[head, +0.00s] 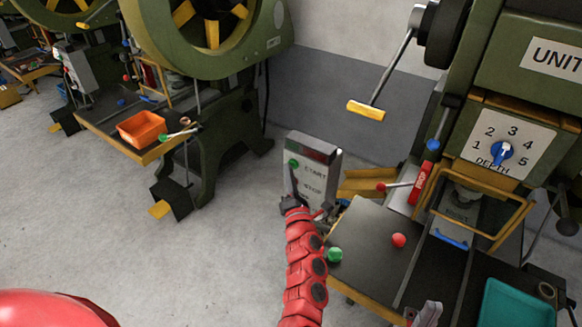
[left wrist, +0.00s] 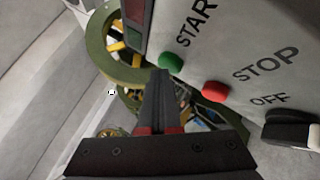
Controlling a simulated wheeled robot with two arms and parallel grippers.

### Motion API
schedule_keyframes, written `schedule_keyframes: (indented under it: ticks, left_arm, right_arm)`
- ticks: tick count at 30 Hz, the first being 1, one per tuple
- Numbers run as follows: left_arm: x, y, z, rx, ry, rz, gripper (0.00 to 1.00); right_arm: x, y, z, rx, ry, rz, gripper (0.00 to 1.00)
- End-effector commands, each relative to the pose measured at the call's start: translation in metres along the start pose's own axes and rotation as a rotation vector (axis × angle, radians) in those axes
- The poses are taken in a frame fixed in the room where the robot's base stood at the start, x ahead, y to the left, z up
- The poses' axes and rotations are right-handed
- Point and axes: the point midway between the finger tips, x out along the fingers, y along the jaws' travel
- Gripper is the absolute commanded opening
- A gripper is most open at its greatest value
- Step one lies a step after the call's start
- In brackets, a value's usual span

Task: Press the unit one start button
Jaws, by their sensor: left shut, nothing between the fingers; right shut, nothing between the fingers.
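A grey control box (head: 325,160) with START and STOP lettering stands left of the UNIT machine. Its green start button (head: 294,163) shows in the head view, and in the left wrist view (left wrist: 171,62). My left gripper (head: 292,169) is shut and empty, its tips at the box's front face. In the left wrist view the gripper's tips (left wrist: 161,73) appear right beside the green button; I cannot tell whether they touch it. The red stop button (left wrist: 215,91) lies right of the fingers.
A black OFF switch (left wrist: 290,130) is on the box. The UNIT machine (head: 500,60) has a depth dial (head: 501,151) and a table (head: 365,235) with green and red knobs. A teal tray (head: 515,305) is at lower right. Open floor (head: 120,230) lies left.

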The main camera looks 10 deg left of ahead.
Motion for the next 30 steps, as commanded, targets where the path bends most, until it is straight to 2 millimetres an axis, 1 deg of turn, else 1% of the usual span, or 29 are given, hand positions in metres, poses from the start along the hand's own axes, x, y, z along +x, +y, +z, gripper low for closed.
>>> schedule_keyframes:
  ticks: [14,24,30]
  left_arm:
    - [0.001,0.000,0.001,0.000,-0.001,0.001,0.00]
    - [-0.010,0.009,-0.007,0.001,-0.001,0.005,0.00]
    - [-0.011,0.010,-0.008,0.001,-0.001,0.002,0.00]
  right_arm:
    - [-0.002,0.000,0.000,0.000,0.000,0.000,0.00]
    - [-0.008,0.000,0.001,0.000,0.000,0.000,0.00]
    - [-0.007,0.000,0.001,0.000,0.000,0.000,0.00]
